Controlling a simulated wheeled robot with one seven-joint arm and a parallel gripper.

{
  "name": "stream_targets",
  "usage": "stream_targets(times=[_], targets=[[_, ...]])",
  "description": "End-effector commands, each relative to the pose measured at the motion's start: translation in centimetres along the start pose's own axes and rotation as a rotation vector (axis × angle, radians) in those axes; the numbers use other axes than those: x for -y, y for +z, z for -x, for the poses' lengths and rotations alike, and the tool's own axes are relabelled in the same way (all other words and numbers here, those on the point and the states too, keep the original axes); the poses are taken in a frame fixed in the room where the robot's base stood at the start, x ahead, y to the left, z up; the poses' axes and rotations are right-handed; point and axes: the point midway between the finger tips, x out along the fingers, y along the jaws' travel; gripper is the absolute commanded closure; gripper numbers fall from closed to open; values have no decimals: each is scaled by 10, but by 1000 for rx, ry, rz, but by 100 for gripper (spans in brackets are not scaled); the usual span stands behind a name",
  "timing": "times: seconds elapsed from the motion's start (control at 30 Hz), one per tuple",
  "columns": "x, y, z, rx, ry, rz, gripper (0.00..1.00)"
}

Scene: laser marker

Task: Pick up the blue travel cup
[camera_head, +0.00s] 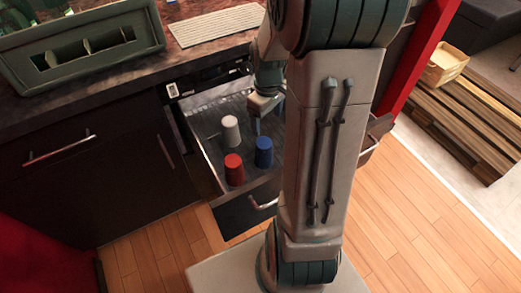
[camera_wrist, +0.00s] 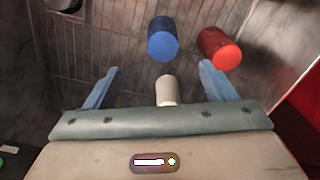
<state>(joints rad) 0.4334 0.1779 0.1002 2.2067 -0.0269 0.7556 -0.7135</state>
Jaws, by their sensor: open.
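The blue travel cup (camera_head: 264,152) stands upright in an open drawer (camera_head: 205,151), right of a red cup (camera_head: 234,170) and below a white cup (camera_head: 231,131) in the head view. My gripper (camera_head: 264,104) is over the drawer, behind the blue cup. In the wrist view the blue cup (camera_wrist: 162,39) lies ahead of my gripper (camera_wrist: 161,82), apart from its fingers. The red cup (camera_wrist: 219,48) is to its right. The white cup (camera_wrist: 167,91) shows between the two spread fingers, partly hidden by the gripper body. The gripper is open and holds nothing visible.
The drawer's walls and front edge (camera_head: 236,210) surround the cups. A dark countertop (camera_head: 185,66) holds a keyboard (camera_head: 216,25) and a green machine (camera_head: 80,52). My arm hides the drawer's right part. Wooden floor (camera_head: 420,205) is clear at right.

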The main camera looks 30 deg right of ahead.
Motion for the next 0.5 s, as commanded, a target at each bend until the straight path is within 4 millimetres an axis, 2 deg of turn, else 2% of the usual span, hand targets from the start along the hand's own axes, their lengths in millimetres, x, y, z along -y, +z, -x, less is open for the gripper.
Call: stream_targets(times=[0.3, 0.5], targets=[[0, 0, -59, 5, -6, 4, 22], [0, 0, -83, 3, -4, 4, 22]])
